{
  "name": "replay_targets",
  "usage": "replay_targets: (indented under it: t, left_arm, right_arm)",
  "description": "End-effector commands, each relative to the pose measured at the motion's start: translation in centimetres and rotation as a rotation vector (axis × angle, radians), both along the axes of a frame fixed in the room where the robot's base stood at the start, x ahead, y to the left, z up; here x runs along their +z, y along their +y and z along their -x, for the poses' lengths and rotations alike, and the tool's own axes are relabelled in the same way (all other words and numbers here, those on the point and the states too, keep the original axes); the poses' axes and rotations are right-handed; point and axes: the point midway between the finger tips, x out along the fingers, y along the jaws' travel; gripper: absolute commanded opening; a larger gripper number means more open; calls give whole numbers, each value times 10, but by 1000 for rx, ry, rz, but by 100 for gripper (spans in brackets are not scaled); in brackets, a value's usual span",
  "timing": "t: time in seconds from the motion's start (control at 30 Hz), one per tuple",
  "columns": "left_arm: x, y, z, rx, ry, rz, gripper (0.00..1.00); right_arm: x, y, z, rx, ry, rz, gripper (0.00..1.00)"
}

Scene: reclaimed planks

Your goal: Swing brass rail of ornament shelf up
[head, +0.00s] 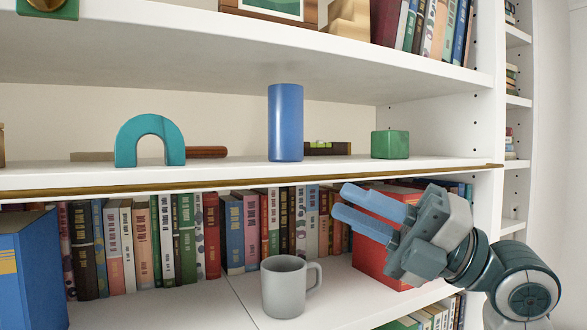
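The brass rail (225,182) is a thin long bar running along the front edge of the ornament shelf (225,170). It lies low, at about the level of the shelf board, and its right end meets the white upright. My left gripper is out of view.
A grey mug (284,288) stands on the shelf below, left of my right gripper. A row of books (170,240) lines the back there. A red box (378,262) is behind my gripper, and a blue box (30,270) stands at far left.

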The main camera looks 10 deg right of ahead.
Motion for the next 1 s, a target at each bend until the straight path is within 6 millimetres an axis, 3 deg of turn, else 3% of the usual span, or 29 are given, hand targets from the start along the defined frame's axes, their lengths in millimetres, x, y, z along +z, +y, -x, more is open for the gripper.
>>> replay_targets:
  t: [0.6, 1.0]
  left_arm:
    - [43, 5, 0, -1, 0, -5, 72]
    - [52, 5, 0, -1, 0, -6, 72]
  right_arm:
    - [29, 55, -22, 3, 3, -3, 18]
    - [33, 71, -29, -2, 3, 0, 18]
